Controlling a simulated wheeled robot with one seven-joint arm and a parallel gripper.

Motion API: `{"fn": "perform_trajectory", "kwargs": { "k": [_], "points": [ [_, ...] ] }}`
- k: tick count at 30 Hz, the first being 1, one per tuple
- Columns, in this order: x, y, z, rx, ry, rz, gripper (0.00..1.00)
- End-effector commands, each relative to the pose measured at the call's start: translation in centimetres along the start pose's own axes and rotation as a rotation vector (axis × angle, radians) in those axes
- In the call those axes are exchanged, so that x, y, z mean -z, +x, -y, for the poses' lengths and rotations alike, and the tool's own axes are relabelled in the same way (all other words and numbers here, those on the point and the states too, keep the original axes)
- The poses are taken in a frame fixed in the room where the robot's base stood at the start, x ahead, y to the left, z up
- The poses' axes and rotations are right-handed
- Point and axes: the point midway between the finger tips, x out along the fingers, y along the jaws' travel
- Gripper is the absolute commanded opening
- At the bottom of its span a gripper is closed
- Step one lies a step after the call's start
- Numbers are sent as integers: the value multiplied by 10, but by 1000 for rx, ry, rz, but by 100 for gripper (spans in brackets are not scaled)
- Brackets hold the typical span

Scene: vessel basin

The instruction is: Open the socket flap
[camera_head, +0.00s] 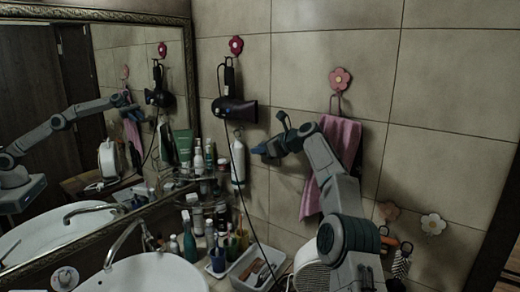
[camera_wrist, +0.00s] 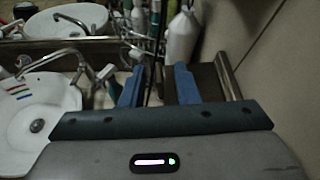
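I cannot make out the socket or its flap in either view. My gripper (camera_head: 270,134) is raised in front of the tiled wall in the head view, between the white bottle and the pink towel. In the wrist view my gripper (camera_wrist: 157,78) shows two blue fingers standing apart. It is open and holds nothing. A thin dark cord (camera_wrist: 152,62) shows in the gap between the fingers, farther off.
A dark hair dryer (camera_head: 235,109) hangs on the wall, its cord running down. A white bottle (camera_head: 238,162) is below it. A pink towel (camera_head: 334,160) hangs behind my arm. A basin (camera_head: 145,275), cups and bottles crowd the counter; a framed mirror (camera_head: 95,110) is left.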

Motion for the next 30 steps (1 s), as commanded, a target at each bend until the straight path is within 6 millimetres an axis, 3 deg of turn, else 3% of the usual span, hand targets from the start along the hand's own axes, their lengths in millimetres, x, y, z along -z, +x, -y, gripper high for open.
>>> {"fn": "perform_trajectory", "kwargs": {
  "k": [8,21,30],
  "points": [
    [2,-7,1,2,-1,0,28],
    [2,-66,1,2,0,0,28],
    [0,-74,1,-1,0,0,28]
  ]
}}
